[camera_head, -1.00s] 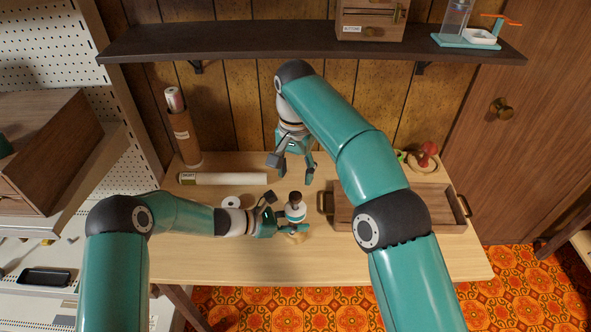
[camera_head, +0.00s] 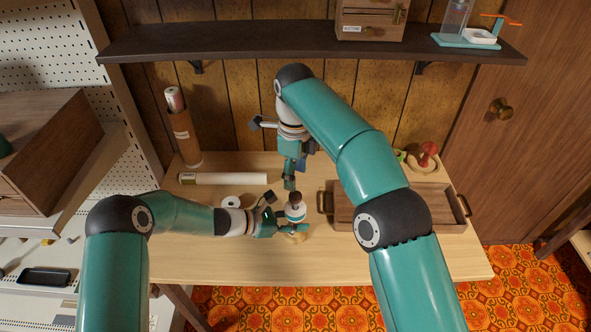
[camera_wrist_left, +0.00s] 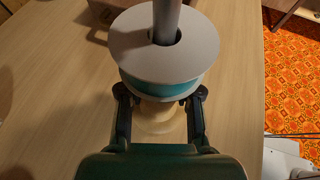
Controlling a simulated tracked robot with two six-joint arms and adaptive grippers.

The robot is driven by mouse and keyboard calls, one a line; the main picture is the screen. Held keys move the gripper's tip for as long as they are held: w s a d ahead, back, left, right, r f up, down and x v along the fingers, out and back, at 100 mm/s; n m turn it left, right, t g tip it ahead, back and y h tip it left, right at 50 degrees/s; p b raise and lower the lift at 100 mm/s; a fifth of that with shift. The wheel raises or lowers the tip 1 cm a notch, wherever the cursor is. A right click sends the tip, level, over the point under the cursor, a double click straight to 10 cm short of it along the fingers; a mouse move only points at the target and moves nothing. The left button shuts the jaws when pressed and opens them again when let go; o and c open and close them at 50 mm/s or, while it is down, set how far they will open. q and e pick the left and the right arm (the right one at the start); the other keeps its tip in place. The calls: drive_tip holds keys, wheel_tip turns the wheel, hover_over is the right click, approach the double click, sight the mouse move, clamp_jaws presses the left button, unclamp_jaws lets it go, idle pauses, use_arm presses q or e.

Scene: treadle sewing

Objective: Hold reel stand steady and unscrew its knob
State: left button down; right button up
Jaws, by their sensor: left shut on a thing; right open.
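The reel stand (camera_head: 295,212) stands upright on the table, with a dark brown knob (camera_head: 295,197) on top. In the left wrist view it shows a reel with a pale disc (camera_wrist_left: 125,55), a teal band, a grey post (camera_wrist_left: 167,20) and a pale wooden base (camera_wrist_left: 158,120); the knob is out of that view. My left gripper (camera_head: 287,227) is shut on the stand below the reel, one finger on each side (camera_wrist_left: 160,100). My right gripper (camera_head: 293,178) is open and empty, pointing down just behind and above the knob, apart from it.
A wooden tray (camera_head: 400,226) with handles lies to the right of the stand. A white roll (camera_head: 222,179) lies behind on the left, and a white ring-shaped roll (camera_head: 231,202) sits near my left wrist. A dark shelf (camera_head: 250,40) spans above. The table front (camera_head: 330,262) is clear.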

sight(295, 195)
wheel_tip(295, 195, down, 7)
drive_tip(key=shift+f, duration=0.2)
idle(0.3)
